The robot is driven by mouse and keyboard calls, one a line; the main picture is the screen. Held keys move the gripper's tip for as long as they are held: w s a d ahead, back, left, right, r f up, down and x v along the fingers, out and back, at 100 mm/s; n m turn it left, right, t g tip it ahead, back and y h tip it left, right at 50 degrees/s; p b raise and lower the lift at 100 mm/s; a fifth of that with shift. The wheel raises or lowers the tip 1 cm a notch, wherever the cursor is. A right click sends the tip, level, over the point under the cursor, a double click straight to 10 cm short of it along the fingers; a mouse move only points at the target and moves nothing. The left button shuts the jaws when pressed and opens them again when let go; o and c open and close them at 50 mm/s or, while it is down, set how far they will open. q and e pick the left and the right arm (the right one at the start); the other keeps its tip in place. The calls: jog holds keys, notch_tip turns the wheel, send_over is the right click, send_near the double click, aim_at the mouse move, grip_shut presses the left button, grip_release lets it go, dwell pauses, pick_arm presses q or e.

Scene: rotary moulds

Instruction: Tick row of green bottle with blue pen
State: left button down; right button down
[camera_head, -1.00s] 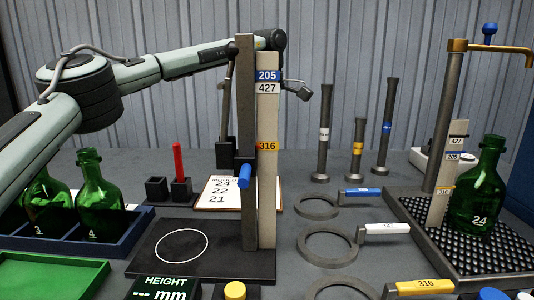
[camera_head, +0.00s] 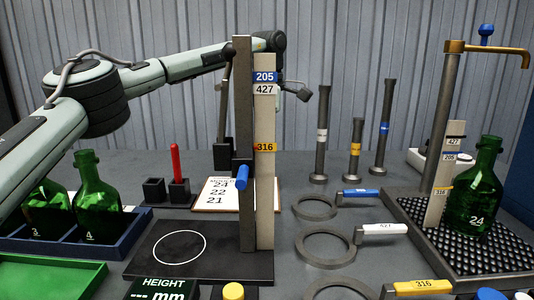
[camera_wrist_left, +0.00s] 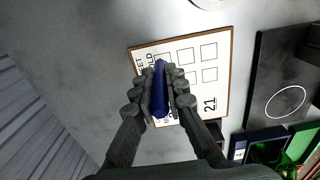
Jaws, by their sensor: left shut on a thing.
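My left gripper (camera_wrist_left: 165,80) is shut on the blue pen (camera_wrist_left: 160,95), which lies between the fingers over the sheet (camera_wrist_left: 180,48) in the left wrist view. The pen and fingers cover part of the sheet; I cannot tell whether the tip touches it. The sheet has rows of boxes and the numbers 24, 22, 21; in the head view it (camera_head: 205,203) is partly behind the upright gauge, which also hides much of this gripper. The green bottle (camera_head: 474,195) marked 24 stands on the black grid at right. My right gripper is not in view.
The gauge column (camera_head: 243,120) stands before the sheet. A red pen (camera_head: 175,160) is in a dark holder left of the sheet. A blue crate (camera_head: 120,243) with green bottles marked 3 and 4 is at left. Grey rings (camera_head: 325,233) lie at right.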

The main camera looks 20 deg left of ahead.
pick_arm(q)
jog(key=shift+w, duration=0.2)
dwell(0.4)
jog(key=shift+r, duration=3)
